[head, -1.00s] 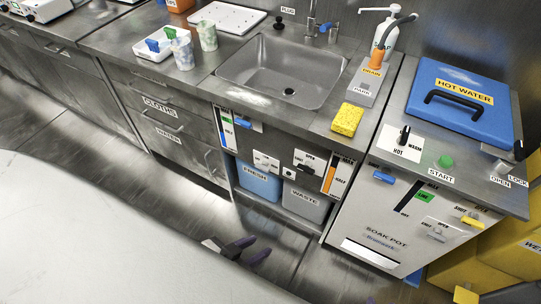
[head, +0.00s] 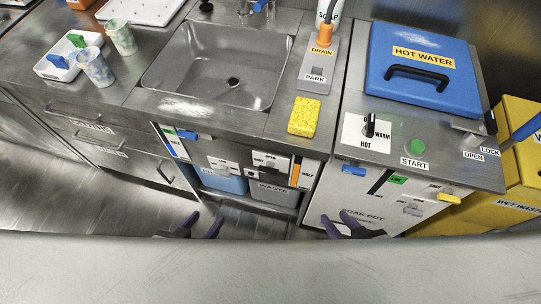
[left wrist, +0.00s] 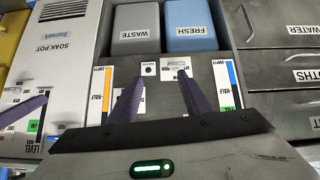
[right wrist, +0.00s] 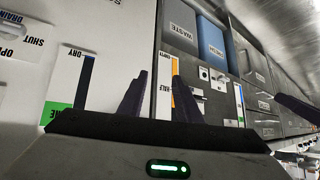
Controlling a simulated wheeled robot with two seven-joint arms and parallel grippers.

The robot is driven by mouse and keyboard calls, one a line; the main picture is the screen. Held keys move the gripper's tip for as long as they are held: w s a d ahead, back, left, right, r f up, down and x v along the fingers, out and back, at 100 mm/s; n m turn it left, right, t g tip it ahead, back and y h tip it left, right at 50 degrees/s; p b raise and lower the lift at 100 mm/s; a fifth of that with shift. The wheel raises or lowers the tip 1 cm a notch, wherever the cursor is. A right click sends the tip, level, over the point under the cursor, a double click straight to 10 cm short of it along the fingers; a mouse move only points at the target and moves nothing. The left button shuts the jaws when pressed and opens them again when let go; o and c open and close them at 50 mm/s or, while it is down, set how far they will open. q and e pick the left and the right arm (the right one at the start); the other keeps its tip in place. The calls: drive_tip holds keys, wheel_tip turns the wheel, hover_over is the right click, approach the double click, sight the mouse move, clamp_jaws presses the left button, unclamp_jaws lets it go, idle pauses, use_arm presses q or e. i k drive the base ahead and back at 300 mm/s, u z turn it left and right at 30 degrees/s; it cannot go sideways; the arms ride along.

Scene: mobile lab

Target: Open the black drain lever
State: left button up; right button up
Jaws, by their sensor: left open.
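The small dark lever (head: 270,163) sits on a white plate with OPEN and SHUT wording, on the cabinet front above the waste bin. I take it for the black drain lever, but no drain wording is readable on it. A dark knob on a white plate (left wrist: 149,70) shows between the fingers in the left wrist view. My left gripper (head: 203,226) is open and empty, below and in front of the cabinet. My right gripper (head: 340,226) looks open and empty, in front of the soak pot's panel. Neither gripper touches a lever.
A second plate with a pale lever (head: 222,165) is beside it, above the fresh bin (head: 225,184). The waste bin (head: 272,193) stands below. The sink (head: 220,60), a yellow sponge (head: 304,117) and the soak pot's blue lid (head: 425,62) are above. The floor at left is free.

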sight(269, 170)
drive_tip(key=u, duration=1.4)
drive_tip(key=k, duration=1.05)
drive_tip(key=z, duration=1.2)
drive_tip(key=i, duration=0.5)
drive_tip(key=z, duration=0.05)
